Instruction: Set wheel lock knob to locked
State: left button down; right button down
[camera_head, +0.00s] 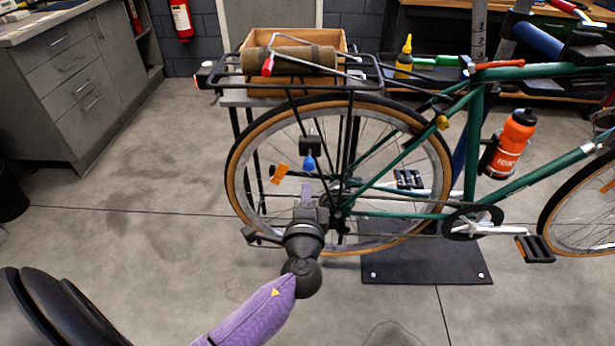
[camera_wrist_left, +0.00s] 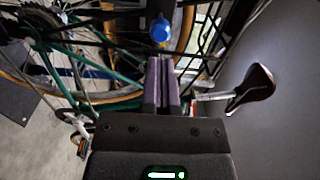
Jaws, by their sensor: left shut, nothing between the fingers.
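A blue knob (camera_head: 309,162), which looks like the wheel lock knob, hangs under a dark block (camera_head: 310,145) in front of the rear wheel (camera_head: 238,150). Its locked or unlocked setting cannot be told. My left gripper (camera_head: 306,193) is just below the knob, with its purple fingers shut and empty. In the left wrist view the blue knob (camera_wrist_left: 160,30) lies just beyond the fingertips (camera_wrist_left: 165,60). The fingers appear apart from the knob. My right gripper is out of view.
The green bike frame (camera_head: 475,140) stands over a black base plate (camera_head: 425,265). An orange tag (camera_head: 281,174) is left of the knob. A rear rack (camera_head: 360,80) with a wooden crate (camera_head: 335,40) is above.

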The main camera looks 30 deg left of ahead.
aim_at(308, 167)
pick_arm(q)
jog(key=x, duration=0.4)
jog(key=shift+w+b, duration=0.1)
jog(key=shift+b, duration=0.2)
jog(key=shift+w+a, duration=0.25)
jog(key=shift+w, duration=0.05)
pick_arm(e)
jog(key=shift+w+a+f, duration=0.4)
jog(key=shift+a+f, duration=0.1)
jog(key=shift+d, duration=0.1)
pick_arm(q)
jog(key=shift+w+a+f, duration=0.1)
jog(key=shift+w+a, duration=0.05)
jog(key=shift+w, duration=0.1)
jog(key=shift+b+x, duration=0.85)
jog(key=shift+x, duration=0.25)
jog(key=shift+r, duration=0.25)
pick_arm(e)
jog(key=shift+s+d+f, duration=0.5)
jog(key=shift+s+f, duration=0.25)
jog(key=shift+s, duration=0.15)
pick_arm(q)
jog(key=shift+w, duration=0.1)
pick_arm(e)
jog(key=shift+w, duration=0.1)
